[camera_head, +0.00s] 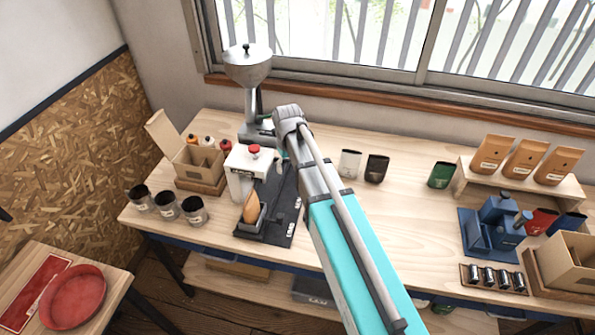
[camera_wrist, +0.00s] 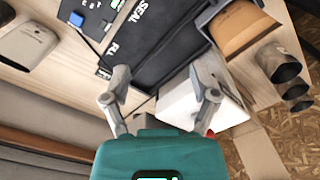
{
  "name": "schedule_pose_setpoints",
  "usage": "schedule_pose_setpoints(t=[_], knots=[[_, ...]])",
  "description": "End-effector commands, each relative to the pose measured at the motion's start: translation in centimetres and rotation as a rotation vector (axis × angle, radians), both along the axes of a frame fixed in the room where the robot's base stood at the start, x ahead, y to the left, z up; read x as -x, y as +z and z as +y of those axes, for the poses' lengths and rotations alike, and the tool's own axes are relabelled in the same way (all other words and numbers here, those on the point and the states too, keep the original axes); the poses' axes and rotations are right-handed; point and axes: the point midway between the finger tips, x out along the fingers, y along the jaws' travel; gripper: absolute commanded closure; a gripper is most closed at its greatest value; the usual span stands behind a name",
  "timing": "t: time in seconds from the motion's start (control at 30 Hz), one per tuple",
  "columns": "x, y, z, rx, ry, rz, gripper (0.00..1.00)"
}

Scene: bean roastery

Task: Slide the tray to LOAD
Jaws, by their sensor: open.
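A small grey tray (camera_head: 261,219) holds an upright brown bag (camera_head: 251,206) near the front left end of a black labelled board (camera_head: 277,205). In the head view it stands roughly level with the LOAD label (camera_head: 290,229). In the wrist view the bag (camera_wrist: 238,28) and part of the tray (camera_wrist: 206,14) show at the top right. The SEAL (camera_wrist: 137,12) and FILL (camera_wrist: 110,48) labels show there too. My gripper (camera_wrist: 160,85) is open and empty over the board's far end, apart from the tray. My arm mostly hides the gripper in the head view.
A white machine with a red knob (camera_head: 254,149) stands left of the board, close to my gripper. A grinder (camera_head: 249,75) is behind. Dark cups (camera_head: 167,207) and an open box (camera_head: 197,164) are left. White (camera_head: 349,163) and black (camera_head: 376,168) pouches stand right; the bench beyond is partly clear.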

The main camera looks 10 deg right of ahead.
Motion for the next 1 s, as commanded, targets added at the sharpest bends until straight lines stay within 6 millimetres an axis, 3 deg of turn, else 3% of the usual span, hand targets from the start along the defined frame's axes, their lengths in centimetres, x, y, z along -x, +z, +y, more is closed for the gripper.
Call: schedule_pose_setpoints(t=[0.3,1.0], knots=[[-3.2,2.1,3.0,0.0,0.085,0.0,0.23],[-8.8,5.7,9.6,0.0,0.255,0.0,0.23]])
